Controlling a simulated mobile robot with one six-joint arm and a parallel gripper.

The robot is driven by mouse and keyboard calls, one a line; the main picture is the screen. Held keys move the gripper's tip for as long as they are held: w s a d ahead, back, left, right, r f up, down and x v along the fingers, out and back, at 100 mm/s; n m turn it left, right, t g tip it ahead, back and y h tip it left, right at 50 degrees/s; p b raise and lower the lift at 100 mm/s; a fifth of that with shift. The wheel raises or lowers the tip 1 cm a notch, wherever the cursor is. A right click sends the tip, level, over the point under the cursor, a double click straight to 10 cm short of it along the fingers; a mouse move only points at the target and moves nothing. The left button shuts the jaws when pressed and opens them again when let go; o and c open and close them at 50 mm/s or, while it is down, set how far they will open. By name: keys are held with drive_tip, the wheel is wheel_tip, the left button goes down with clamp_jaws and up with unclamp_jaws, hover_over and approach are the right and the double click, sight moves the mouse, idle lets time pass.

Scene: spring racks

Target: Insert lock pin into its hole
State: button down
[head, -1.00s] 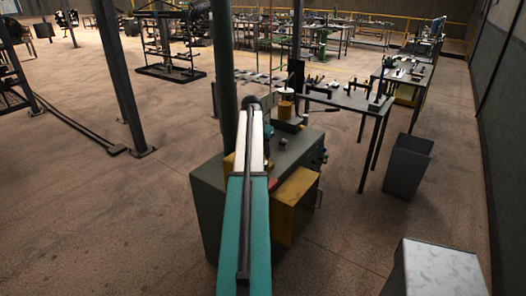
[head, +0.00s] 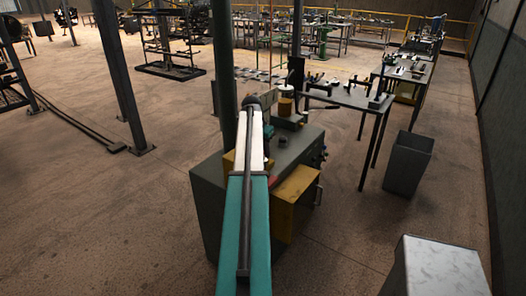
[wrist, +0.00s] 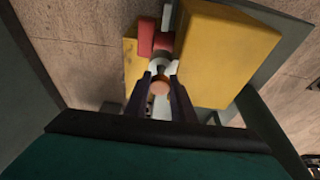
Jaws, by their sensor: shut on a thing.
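In the wrist view my gripper (wrist: 160,80) has its two dark fingers closed on a small round piece with a copper-coloured end (wrist: 160,88), which I take to be the lock pin. A pale ring-like part (wrist: 161,66) lies just beyond the fingertips, close to the pin. I cannot tell whether the pin is in a hole or only above it; the hole itself is hidden. In the head view my own arm covers the gripper and the pin, over the top of a grey machine cabinet (head: 212,195).
In the wrist view a large yellow block (wrist: 222,55) stands right of the fingers, and a red block (wrist: 146,35) lies beyond them. In the head view a yellow box (head: 293,198) is on the cabinet's front. A workbench (head: 350,98) and grey bin (head: 408,165) stand to the right.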

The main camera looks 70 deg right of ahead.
drive_tip(key=shift+f, duration=0.65)
drive_tip(key=c, duration=1.4)
unclamp_jaws()
drive_tip(key=shift+c, duration=0.2)
drive_tip(key=shift+s, duration=0.1)
drive_tip(key=shift+r+b, duration=0.1)
drive_tip(key=shift+b, duration=0.25)
drive_tip(key=b+v, duration=0.3)
drive_tip(key=v, duration=1)
drive_tip(key=shift+a+r+b, duration=0.2)
drive_tip(key=shift+r+b, duration=0.15)
